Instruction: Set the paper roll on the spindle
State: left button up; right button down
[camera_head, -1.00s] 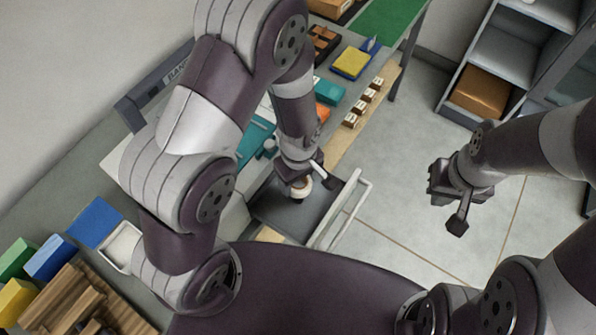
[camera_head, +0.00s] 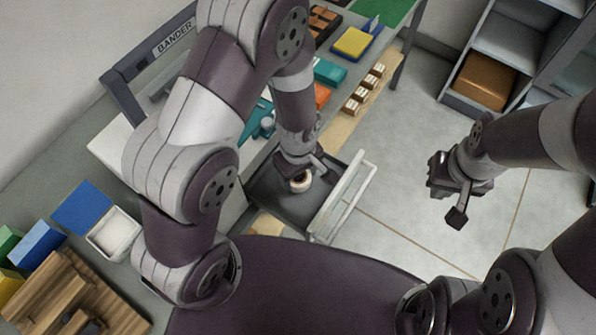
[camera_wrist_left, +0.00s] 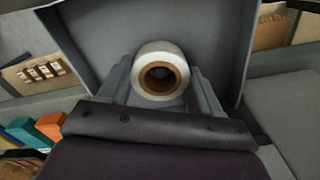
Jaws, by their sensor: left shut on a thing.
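The paper roll (camera_head: 300,183) is white with a brown core. My left gripper (camera_head: 301,171) is shut on it and holds it over the dark grey open drawer (camera_head: 270,206). In the left wrist view the roll (camera_wrist_left: 160,72) sits between the two grey fingers (camera_wrist_left: 160,85), its core opening facing the camera. I cannot make out the spindle; whether the roll touches the drawer floor is unclear. My right gripper (camera_head: 450,195) is open and empty, over the floor on the right.
The machine with the BANDER sign (camera_head: 173,38) stands at left. Teal and orange boxes and small stamps (camera_head: 362,90) lie on the bench behind. A white tray (camera_head: 114,233) and wooden rack (camera_head: 72,290) are at lower left.

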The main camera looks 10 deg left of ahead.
aim_at(298, 178)
pick_arm(q)
jog(key=shift+p, duration=0.35)
dwell(0.6)
jog(key=shift+f+b, duration=0.5)
jog(key=shift+f, duration=0.1)
jog(key=o, duration=0.8)
jog(key=shift+r, duration=0.1)
notch_tip(298, 178, up, 11)
jog(key=p, duration=1)
